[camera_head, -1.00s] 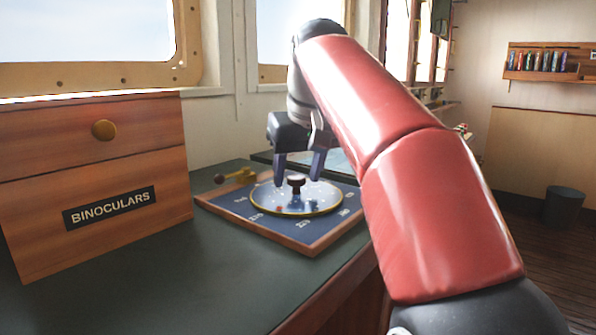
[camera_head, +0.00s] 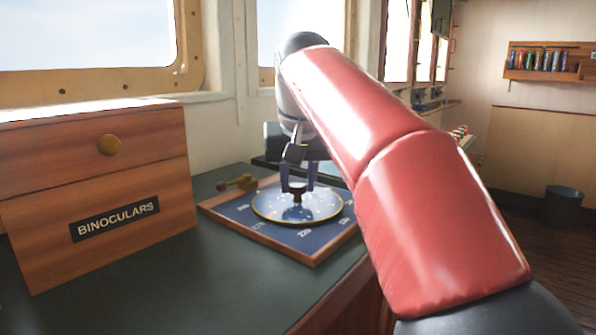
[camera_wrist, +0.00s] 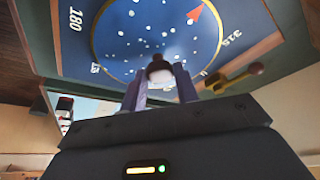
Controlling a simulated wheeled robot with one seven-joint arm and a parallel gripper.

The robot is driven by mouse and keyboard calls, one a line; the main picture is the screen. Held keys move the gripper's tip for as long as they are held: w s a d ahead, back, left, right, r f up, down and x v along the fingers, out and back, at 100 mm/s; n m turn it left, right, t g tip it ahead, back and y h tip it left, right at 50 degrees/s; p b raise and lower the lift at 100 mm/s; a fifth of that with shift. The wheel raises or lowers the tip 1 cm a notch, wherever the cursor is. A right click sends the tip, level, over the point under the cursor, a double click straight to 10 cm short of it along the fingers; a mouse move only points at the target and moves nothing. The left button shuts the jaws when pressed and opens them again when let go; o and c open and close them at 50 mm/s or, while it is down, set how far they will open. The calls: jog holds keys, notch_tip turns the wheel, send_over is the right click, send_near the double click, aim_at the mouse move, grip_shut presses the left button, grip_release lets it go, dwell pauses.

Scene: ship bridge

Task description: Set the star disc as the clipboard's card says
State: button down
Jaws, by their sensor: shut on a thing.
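The star disc (camera_head: 272,208) is a round blue plate with a gold rim and light dots, set in a wooden-edged board (camera_head: 318,238) with numbers around it. In the wrist view the disc (camera_wrist: 128,38) shows a red-orange arrow mark at its edge, between the upright marks and the 315. A brass lever (camera_head: 243,183) with a dark ball end sits at the board's far left corner. I cannot make out a clipboard or its card.
A wooden box labelled BINOCULARS (camera_head: 115,222) stands left of the board on the dark green desk top (camera_head: 200,270). Windows rise behind. The desk's front edge runs close to the board's right side. A bin (camera_head: 563,206) stands on the floor far right.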

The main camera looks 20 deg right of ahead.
jog(key=c, duration=1.1)
grip_release()
jog(key=shift+o, duration=0.2)
jog(key=v, duration=0.7)
jog(key=shift+r+p, duration=0.35)
jog(key=shift+r, duration=0.05)
jog(key=shift+s, duration=0.2)
